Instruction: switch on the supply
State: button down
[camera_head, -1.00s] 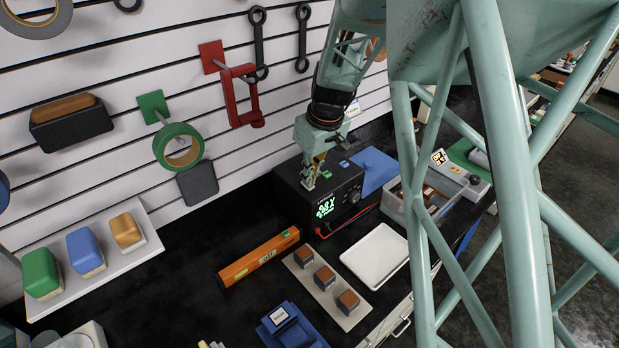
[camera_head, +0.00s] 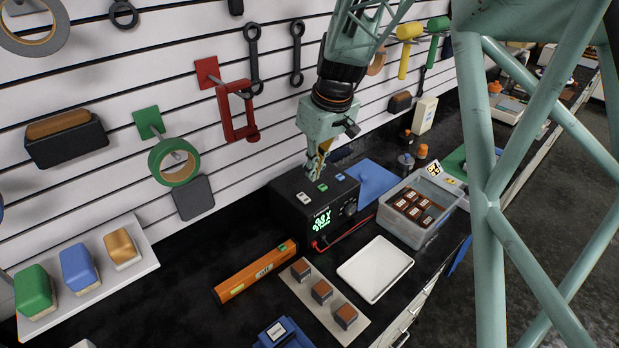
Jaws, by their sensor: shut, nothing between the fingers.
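The power supply (camera_head: 288,212) is a black box on the dark bench below the slatted wall. Its front has a lit green display (camera_head: 320,221) and a round knob (camera_head: 350,209). On its top are a white button (camera_head: 304,198), a green button (camera_head: 322,187) and a blue button (camera_head: 340,177). My gripper (camera_head: 314,176) is shut and empty, pointing down over the top of the supply, close to the green button. I cannot tell whether the fingertips touch the box.
A red lead (camera_head: 345,234) runs from the supply's front. A clear bin (camera_head: 400,228) with brown blocks stands to its right. A white tray (camera_head: 375,268), an orange level (camera_head: 255,272) and a board with brown cubes (camera_head: 322,291) lie in front. A red clamp (camera_head: 232,112) hangs behind.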

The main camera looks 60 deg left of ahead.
jog(key=shift+d+v, duration=0.2)
jog(key=shift+v, duration=0.65)
jog(key=shift+d+v, duration=0.2)
jog(key=shift+v, duration=0.65)
jog(key=shift+w, duration=0.15)
jog(key=shift+f, duration=0.1)
